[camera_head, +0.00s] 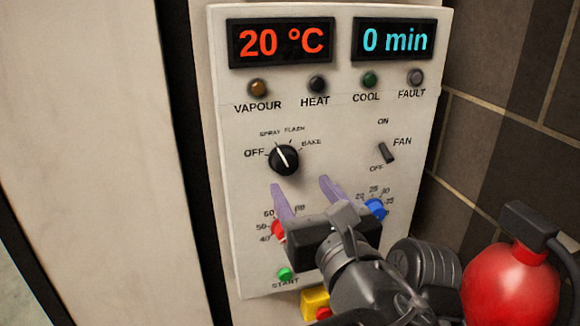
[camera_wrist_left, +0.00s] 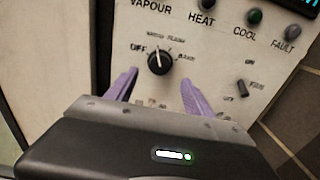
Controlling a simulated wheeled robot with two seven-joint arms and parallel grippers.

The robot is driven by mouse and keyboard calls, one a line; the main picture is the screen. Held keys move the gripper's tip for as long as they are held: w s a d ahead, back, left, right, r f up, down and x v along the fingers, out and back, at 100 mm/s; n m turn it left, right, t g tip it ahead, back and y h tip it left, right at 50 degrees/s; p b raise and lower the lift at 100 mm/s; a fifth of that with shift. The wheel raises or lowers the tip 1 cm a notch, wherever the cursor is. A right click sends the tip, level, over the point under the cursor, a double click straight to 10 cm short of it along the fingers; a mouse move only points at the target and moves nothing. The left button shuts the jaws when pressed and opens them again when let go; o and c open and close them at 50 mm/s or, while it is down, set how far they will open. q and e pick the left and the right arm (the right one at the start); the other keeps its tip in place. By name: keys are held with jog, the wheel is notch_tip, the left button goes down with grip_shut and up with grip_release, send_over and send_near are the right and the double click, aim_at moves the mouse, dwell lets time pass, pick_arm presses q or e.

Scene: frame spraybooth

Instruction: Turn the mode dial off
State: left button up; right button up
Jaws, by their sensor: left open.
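The mode dial (camera_head: 284,160) is a round black knob on the white control panel, with OFF, SPRAY, FLASH and BAKE marked around it. Its white pointer line tilts up and left, about toward SPRAY rather than OFF. The dial also shows in the wrist view (camera_wrist_left: 160,61), above the fingers. My left gripper (camera_head: 301,183) has two purple fingers spread apart, empty, just below the dial in the head view. In the wrist view the fingertips (camera_wrist_left: 159,77) lie either side below the dial. I cannot tell whether they touch the panel. My right gripper is not seen.
A red knob (camera_head: 278,229) and a blue knob (camera_head: 376,208) sit low on the panel, partly hidden by my gripper. A black fan switch (camera_head: 386,153) is right of the dial. A green start button (camera_head: 285,274) is below. A red extinguisher (camera_head: 510,287) stands at lower right.

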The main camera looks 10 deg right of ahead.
aim_at(287, 168)
pick_arm(q)
jog(key=w+p, duration=0.1)
jog(key=w, duration=0.5)
jog(key=shift+w+a+p, duration=0.2)
jog(key=shift+w+p, duration=0.05)
jog(key=shift+p, duration=0.1)
jog(key=shift+w, duration=0.6)
grip_shut()
